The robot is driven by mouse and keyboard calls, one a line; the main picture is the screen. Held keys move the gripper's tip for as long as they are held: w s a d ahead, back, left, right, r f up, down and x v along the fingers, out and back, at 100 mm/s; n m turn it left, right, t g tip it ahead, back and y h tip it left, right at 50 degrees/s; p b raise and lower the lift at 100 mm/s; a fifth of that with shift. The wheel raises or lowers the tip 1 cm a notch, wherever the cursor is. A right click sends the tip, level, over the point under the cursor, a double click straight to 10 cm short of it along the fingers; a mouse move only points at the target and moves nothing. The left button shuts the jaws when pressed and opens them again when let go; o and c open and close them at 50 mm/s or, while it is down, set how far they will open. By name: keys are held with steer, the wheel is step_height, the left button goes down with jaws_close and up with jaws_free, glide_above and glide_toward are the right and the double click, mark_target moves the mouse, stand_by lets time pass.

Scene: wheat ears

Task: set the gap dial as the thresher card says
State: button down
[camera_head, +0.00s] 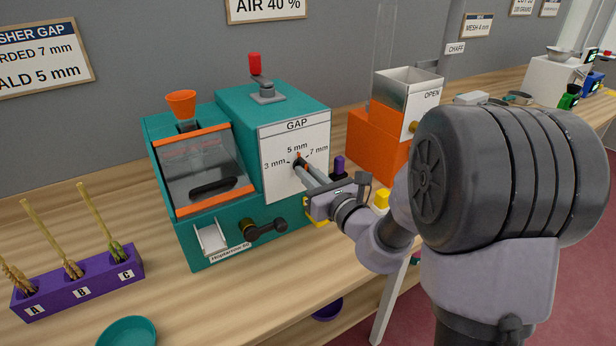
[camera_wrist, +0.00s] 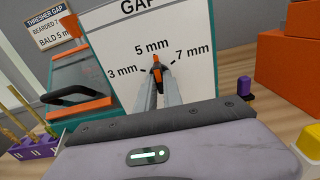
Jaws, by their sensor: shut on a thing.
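The teal thresher (camera_head: 285,100) stands on the wooden bench with a white GAP panel (camera_head: 280,180) marked 3 mm, 5 mm and 7 mm. My gripper (camera_head: 303,168) is shut on the small gap dial (camera_wrist: 157,72) in the panel's middle. The dial's orange pointer is up, toward the 5 mm mark. The fingers hide the dial's lower part.
A purple rack (camera_head: 80,283) holds wheat ears at A, B and C. A teal bowl (camera_head: 127,331) is at the front edge. A black crank (camera_head: 265,230) sticks out below the panel. An orange machine (camera_head: 375,140) stands close on the right.

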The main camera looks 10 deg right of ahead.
steer(key=shift+r+n, duration=0.2)
steer(key=shift+n, duration=0.1)
steer(key=c, duration=1.5)
jaws_free()
steer(key=shift+f, duration=0.1)
